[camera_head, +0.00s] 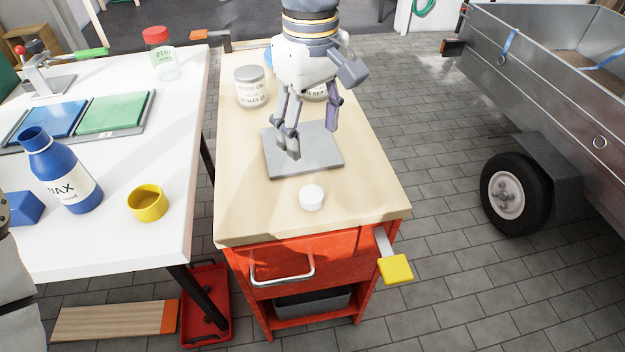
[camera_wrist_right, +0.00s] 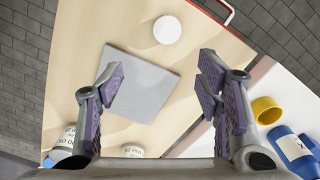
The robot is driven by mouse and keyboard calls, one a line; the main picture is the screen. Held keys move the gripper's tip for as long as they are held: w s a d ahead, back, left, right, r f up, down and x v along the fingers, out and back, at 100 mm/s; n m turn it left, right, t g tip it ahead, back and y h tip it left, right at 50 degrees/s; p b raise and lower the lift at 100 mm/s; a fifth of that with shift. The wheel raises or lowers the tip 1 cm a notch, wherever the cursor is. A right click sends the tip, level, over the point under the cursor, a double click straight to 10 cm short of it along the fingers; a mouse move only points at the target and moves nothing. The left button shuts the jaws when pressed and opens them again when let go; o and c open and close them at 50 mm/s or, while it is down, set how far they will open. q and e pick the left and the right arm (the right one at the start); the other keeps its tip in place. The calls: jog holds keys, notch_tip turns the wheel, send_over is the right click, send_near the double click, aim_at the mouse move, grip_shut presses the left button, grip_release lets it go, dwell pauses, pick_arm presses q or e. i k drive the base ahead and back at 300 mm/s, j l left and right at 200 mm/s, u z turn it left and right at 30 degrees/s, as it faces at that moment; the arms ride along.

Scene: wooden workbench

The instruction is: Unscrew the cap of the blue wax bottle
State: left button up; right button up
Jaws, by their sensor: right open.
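The blue wax bottle (camera_head: 68,180) stands on the white table at the left in the head view, with a white label. Its top is a dark blue round end; I cannot tell whether that is a cap or an open neck. The bottle also shows at the lower right of the right wrist view (camera_wrist_right: 291,146). A small white round piece (camera_head: 311,197) lies on the wooden bench top, near its front. My right gripper (camera_head: 312,130) is open and empty above a grey square plate (camera_head: 300,163), away from the bottle. My left gripper is out of view; part of my left arm shows at the left edge.
A yellow cup (camera_head: 148,204) stands right of the bottle, and a blue block (camera_head: 22,208) left of it. Cans (camera_head: 250,88) stand at the back of the bench. A gap separates the white table (camera_head: 130,245) from the bench (camera_head: 365,190).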

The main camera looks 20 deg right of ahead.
aim_at(56, 165)
jog(key=l+u, duration=0.3)
jog(key=k+l+u, duration=0.15)
jog(key=l+u, duration=0.15)
jog(key=k+l+u, duration=0.15)
jog(key=l+u, duration=0.15)
jog(key=l, duration=0.1)
